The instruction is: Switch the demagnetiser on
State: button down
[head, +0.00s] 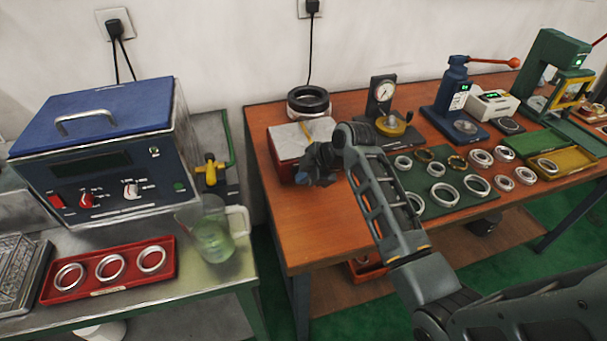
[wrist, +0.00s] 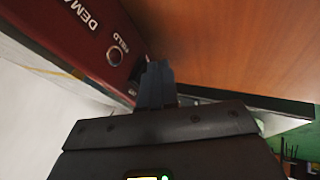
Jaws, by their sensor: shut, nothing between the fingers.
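The demagnetiser (head: 284,144) is a red box with a pale top on the wooden bench, left of my arm in the head view. In the wrist view its red front panel (wrist: 75,42) fills the upper left, with part of its name readable. A round lamp (wrist: 115,55) marked FIELD looks dark. My gripper (head: 318,170) is at the right front of the box. In the wrist view my gripper (wrist: 157,68) is shut and empty, its fingertips close to the panel beside the lamp. The fingers partly cover a small dark switch area (wrist: 133,90); contact and switch position cannot be told.
A dark ring-shaped part (head: 308,101) stands behind the demagnetiser. A dial gauge (head: 383,92) and a green mat (head: 462,207) with several bearing rings lie to the right. The bench front left is bare. A jug (head: 212,235) stands on the left table.

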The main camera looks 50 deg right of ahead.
jog(key=shift+w+d+f, duration=0.1)
dwell(0.3)
jog(key=shift+w+f+t+b, duration=0.2)
jog(key=shift+f+t+b, duration=0.15)
jog(key=shift+b, duration=0.45)
jog(key=shift+d+r+p, duration=0.1)
jog(key=shift+r+p, duration=0.25)
jog(key=shift+r, duration=0.1)
jog(key=shift+r+p, duration=0.75)
